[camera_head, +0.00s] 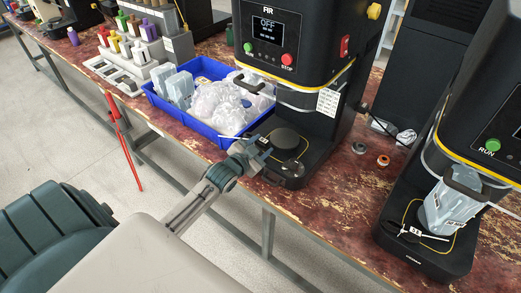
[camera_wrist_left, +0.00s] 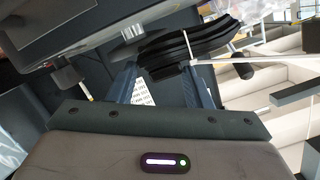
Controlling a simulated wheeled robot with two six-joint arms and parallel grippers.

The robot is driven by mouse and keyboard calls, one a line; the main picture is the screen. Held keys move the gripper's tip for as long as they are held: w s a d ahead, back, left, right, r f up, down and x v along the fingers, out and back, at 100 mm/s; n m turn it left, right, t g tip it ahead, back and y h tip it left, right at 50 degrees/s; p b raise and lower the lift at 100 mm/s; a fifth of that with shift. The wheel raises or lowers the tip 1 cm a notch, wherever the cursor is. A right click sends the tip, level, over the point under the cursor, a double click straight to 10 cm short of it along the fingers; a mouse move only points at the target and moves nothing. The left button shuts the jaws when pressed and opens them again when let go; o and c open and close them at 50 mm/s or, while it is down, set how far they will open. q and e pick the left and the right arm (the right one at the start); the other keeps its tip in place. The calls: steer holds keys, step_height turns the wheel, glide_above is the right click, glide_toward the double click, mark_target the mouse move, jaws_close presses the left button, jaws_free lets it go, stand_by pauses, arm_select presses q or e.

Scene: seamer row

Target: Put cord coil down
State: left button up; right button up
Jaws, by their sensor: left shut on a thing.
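A thin pale strip crosses the coil and sticks out to the right. In the head view the coil is hard to make out against the dark machine. My right gripper is not in view.
A blue crate (camera_head: 203,128) of clear bags stands left of the middle seamer (camera_head: 300,50), whose screen reads OFF. Another seamer at right (camera_head: 480,110) holds a pale pouch (camera_head: 444,205). Small rings (camera_head: 359,148) lie on the worn red bench, which has bare room between the machines.

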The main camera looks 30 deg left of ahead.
arm_select(q)
steer(key=shift+f, duration=1.15)
steer(key=shift+f, duration=0.1)
steer(key=o, duration=1.4)
steer(key=shift+s, duration=0.5)
steer(key=s+r, duration=0.1)
steer(key=s, duration=0.6)
steer(key=s+r, duration=0.1)
steer(key=s, duration=0.3)
steer(key=shift+r+b, duration=0.3)
steer(key=shift+b, duration=0.1)
